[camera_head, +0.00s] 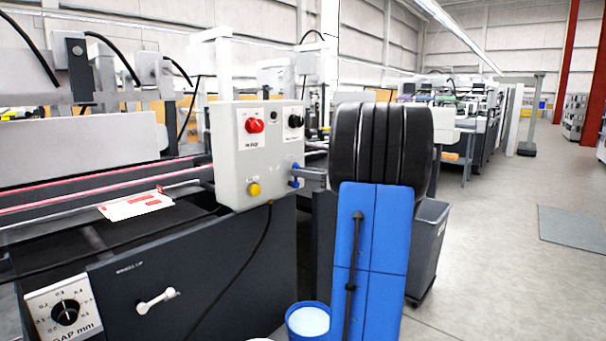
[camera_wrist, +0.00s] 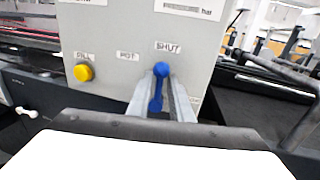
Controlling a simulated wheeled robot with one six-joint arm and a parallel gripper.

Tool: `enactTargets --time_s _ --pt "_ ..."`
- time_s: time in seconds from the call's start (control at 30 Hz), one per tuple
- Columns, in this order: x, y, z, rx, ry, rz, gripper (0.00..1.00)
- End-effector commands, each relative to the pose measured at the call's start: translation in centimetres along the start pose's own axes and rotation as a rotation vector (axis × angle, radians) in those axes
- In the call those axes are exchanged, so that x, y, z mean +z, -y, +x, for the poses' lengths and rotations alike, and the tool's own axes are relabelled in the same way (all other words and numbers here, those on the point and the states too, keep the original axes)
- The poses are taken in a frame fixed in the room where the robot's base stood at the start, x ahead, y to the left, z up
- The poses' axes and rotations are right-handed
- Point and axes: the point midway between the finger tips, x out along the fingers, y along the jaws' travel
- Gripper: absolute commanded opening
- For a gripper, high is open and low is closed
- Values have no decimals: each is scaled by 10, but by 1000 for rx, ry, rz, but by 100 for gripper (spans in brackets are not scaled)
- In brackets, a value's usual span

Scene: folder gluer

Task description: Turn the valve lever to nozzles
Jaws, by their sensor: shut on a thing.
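The blue valve lever (camera_wrist: 160,70) is on the face of the pale control box (camera_wrist: 115,25) in the wrist view. A "SHUT" label is above it and a "POT" label to its left; I see no nozzles label. The lever's handle runs down between the two grey fingers of my gripper (camera_wrist: 161,88), which is shut on it. In the head view the lever (camera_head: 294,169) shows as small blue parts at the right side of the control box (camera_head: 228,165), with my gripper (camera_head: 302,178) reaching it from the right. The fingers partly hide the handle.
The box carries a red button (camera_head: 254,125), a black knob (camera_head: 295,121) and a yellow button (camera_head: 253,189). A dark cable (camera_head: 245,270) hangs below it. A blue bucket (camera_head: 308,318) stands at the bottom and a grey bin (camera_head: 427,250) at right. Open floor lies further right.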

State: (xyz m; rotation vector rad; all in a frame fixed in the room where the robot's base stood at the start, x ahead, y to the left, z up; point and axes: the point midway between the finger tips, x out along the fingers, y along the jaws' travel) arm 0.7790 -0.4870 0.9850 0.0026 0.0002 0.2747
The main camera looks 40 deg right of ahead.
Motion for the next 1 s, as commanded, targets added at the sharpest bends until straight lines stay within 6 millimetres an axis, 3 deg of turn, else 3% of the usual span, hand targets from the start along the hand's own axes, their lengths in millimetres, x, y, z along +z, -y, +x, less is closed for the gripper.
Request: enactTargets --time_s 0.37,1.0 --pt "-1 7 -2 0 26 134 0" --pt "-13 29 -6 0 127 631 0"
